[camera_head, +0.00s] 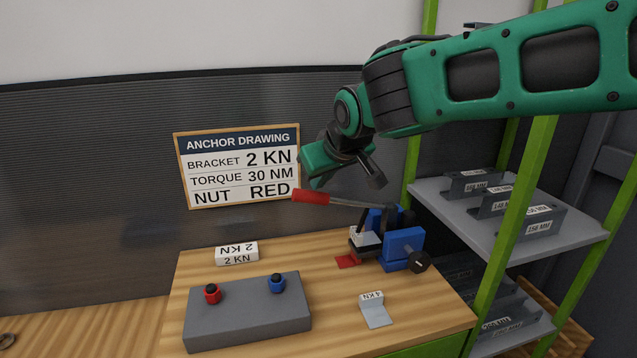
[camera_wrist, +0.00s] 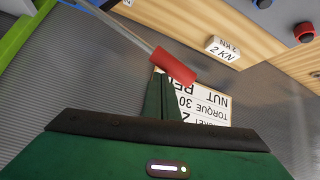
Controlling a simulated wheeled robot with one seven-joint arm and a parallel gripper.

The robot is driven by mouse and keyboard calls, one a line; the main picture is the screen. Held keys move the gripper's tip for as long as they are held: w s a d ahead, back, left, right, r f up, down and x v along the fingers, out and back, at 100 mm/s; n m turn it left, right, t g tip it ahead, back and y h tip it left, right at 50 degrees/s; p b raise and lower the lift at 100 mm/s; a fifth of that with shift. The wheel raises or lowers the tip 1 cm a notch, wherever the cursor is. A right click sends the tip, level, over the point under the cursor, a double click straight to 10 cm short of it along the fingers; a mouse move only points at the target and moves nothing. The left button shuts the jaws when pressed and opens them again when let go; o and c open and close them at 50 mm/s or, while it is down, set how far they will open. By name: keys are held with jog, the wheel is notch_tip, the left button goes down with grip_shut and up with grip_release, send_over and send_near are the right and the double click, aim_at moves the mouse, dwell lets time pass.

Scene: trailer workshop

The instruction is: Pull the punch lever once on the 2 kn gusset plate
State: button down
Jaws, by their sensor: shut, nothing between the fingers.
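The blue punch (camera_head: 403,245) stands at the back right of the wooden bench. Its lever slants up and left, ending in a red handle (camera_head: 311,197); the handle also shows in the wrist view (camera_wrist: 173,65). My gripper (camera_head: 317,182) is shut and empty, just above the red handle. In the wrist view its fingertips (camera_wrist: 161,80) appear close to the handle; I cannot tell whether they touch. A white-labelled 2 KN piece (camera_head: 237,254) lies at the back left of the bench, apart from the punch. A pale piece (camera_head: 364,239) sits at the punch; its label is unreadable.
A grey block (camera_head: 248,320) with a red and a blue nut lies at the front left of the wooden bench (camera_head: 335,325). A 4 KN bracket (camera_head: 376,314) lies front right. The drawing board (camera_head: 240,165) hangs behind. A green-post shelf (camera_head: 560,240) stands right.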

jog(key=shift+w+d+r, duration=0.1)
jog(key=shift+d+r, duration=0.15)
jog(key=shift+r, duration=0.35)
jog(key=shift+w+d+r, duration=0.1)
jog(key=shift+d+r, duration=0.15)
jog(key=shift+r, duration=0.35)
jog(key=shift+d+r, duration=0.25)
jog(key=shift+r, duration=0.35)
jog(key=r, duration=0.1)
jog(key=d+r, duration=0.1)
jog(key=r, duration=0.1)
jog(key=d+r, duration=0.1)
jog(key=shift+w+r, duration=0.3)
